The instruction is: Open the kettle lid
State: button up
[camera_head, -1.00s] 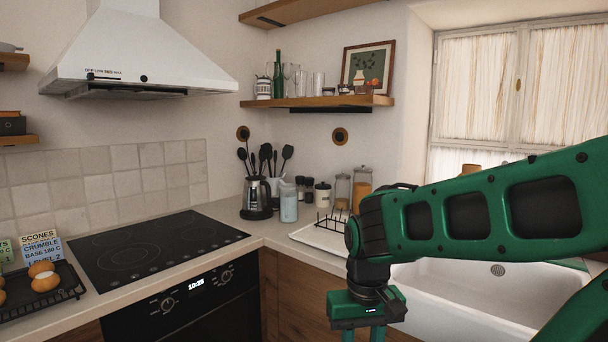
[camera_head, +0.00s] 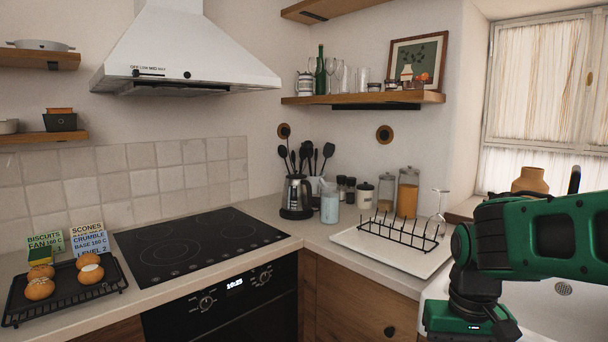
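The kettle (camera_head: 297,196) is a steel and dark jug-shaped appliance. It stands upright on the counter in the corner, right of the hob, and its black top looks closed, though it is too small to be sure. My gripper (camera_head: 470,330) is at the lower right, in front of the sink and well away from the kettle. Its fingers are cut off by the bottom edge of the picture, so their opening does not show.
A light blue jar (camera_head: 330,207) stands close to the kettle's right. A utensil pot (camera_head: 317,184) is behind it. A white drying tray (camera_head: 385,246) with a black rack and a glass (camera_head: 437,214) lies between my arm and the kettle. The black hob (camera_head: 195,243) is clear.

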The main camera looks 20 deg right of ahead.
aim_at(295, 176)
jog(key=i, duration=0.9)
